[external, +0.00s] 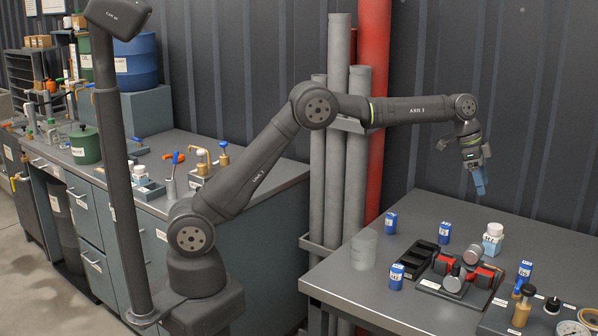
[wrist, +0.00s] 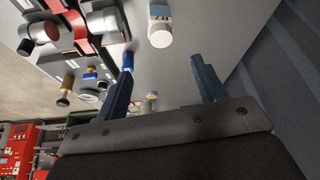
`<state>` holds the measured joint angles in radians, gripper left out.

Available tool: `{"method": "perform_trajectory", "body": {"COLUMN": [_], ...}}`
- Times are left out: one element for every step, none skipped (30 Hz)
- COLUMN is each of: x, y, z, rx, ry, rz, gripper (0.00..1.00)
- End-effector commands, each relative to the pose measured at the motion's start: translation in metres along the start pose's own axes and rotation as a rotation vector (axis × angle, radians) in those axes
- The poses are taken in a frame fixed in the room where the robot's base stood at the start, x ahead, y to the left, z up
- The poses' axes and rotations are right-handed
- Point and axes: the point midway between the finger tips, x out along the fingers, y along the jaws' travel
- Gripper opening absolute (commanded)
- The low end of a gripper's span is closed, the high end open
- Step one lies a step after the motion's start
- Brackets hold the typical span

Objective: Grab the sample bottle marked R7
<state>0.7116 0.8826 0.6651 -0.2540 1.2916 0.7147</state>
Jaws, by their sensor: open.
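A white-capped bottle (external: 492,238) with a pale blue and white label stands upright on the right table. I cannot read its label clearly, so I cannot tell whether it says R7. A white bottle with a blue band shows at the top of the wrist view (wrist: 160,25), beyond my fingers. My gripper (external: 481,185) is open and empty, pointing down above the table, higher than the bottle and slightly left of it. In the wrist view, its two dark blue fingers (wrist: 162,66) are spread wide, with a blue item partly hidden behind the left one.
A black tray (external: 418,260) and a red and black fixture with metal cylinders (external: 455,280) lie left of the bottle. A clear beaker (external: 364,250) stands at the left edge. The table's back is clear.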

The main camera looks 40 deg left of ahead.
Motion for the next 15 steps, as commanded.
{"method": "perform_trajectory", "body": {"x": [0.013, 0.02, 0.029, 0.035, 0.042, 0.05, 0.056, 0.06, 0.066, 0.07, 0.074, 0.077, 0.079, 0.08, 0.081], "y": [0.001, 0.001, 0.001, 0.001, 0.001, 0.001, 0.001, 0.001, 0.001, 0.0, 0.0, 0.0, 0.0, 0.0, 0.0], "z": [0.001, 0.001, 0.001, 0.0, 0.0, 0.0, 0.0, 0.0, 0.0, 0.0, 0.0, 0.0, 0.0, 0.0, 0.0], "rx": [0.0, 0.0, 0.0, 0.0, 0.0, 0.0, 0.0, 0.0, 0.0, 0.0, 0.0, 0.0, 0.0, 0.0, 0.0], "ry": [-0.003, -0.003, -0.003, -0.003, -0.003, -0.003, -0.002, -0.002, -0.002, -0.002, -0.001, 0.0, 0.0, 0.0, 0.0], "rz": [0.002, 0.002, 0.002, 0.002, 0.002, 0.002, 0.002, 0.001, 0.001, 0.001, 0.001, 0.0, -0.001, -0.001, -0.001], "gripper": [0.64, 0.64, 0.64, 0.64, 0.64, 0.64, 0.64, 0.64, 0.64, 0.64, 0.64, 0.64, 0.64, 0.64, 0.64]}}
